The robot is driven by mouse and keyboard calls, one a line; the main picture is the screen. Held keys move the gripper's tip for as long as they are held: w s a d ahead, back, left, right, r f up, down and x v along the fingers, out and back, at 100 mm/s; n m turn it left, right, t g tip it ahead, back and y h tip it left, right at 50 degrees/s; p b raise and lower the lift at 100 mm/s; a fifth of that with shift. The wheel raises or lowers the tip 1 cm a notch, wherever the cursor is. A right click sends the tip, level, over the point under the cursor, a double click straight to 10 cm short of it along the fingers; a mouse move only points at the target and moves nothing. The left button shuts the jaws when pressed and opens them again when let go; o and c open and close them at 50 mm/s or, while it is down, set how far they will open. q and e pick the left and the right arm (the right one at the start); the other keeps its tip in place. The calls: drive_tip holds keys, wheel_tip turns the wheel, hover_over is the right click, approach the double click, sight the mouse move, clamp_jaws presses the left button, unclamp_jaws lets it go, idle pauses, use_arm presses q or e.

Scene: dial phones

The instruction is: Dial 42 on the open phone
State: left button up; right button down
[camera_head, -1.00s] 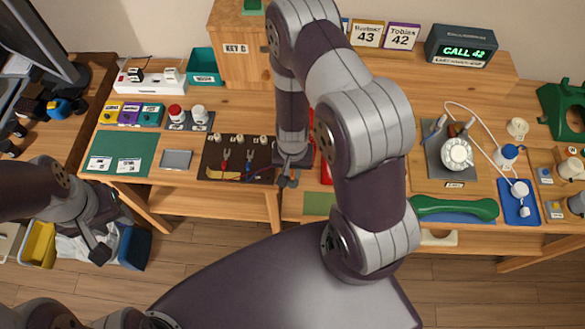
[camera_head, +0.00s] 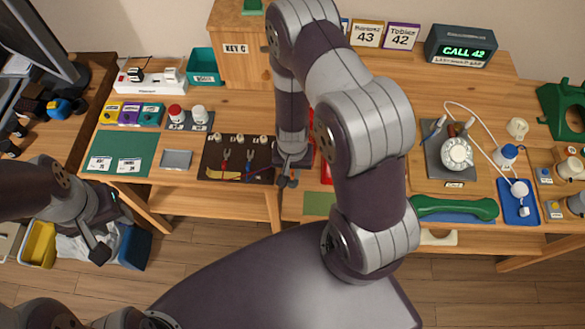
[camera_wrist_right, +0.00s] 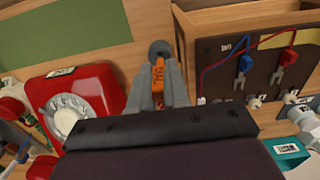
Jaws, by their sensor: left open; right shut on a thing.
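My right gripper (camera_wrist_right: 160,88) is shut on an orange tool (camera_wrist_right: 157,72) marked "DIAL", with a round grey end; in the head view this gripper (camera_head: 288,178) hangs over the table's front middle. A red phone (camera_wrist_right: 98,82) with a white dial (camera_wrist_right: 70,116) lies left of it in the wrist view; my arm hides most of it in the head view. A grey unit with a pale dial (camera_head: 457,153) and exposed parts stands at the right. My left gripper (camera_head: 100,240) is open and empty, low before the table's left part. A sign (camera_head: 461,48) reads "CALL 42".
A green handset (camera_head: 455,208) lies at the right front edge. A wooden "KEY C" cabinet (camera_head: 238,62) stands at the back. A green phone body (camera_head: 562,108) is far right.

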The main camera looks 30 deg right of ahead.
drive_tip(key=shift+f, duration=0.2)
drive_tip(key=shift+f+b, duration=0.3)
drive_tip(key=shift+b, duration=0.2)
drive_tip(key=shift+f+b, duration=0.75)
drive_tip(key=shift+f, duration=0.1)
drive_tip(key=shift+r, duration=0.1)
drive_tip(key=c, duration=1)
unclamp_jaws()
drive_tip(key=shift+c, duration=0.2)
wheel_tip(320, 180, up, 13)
drive_tip(key=p, duration=0.8)
drive_tip(key=shift+f, duration=0.2)
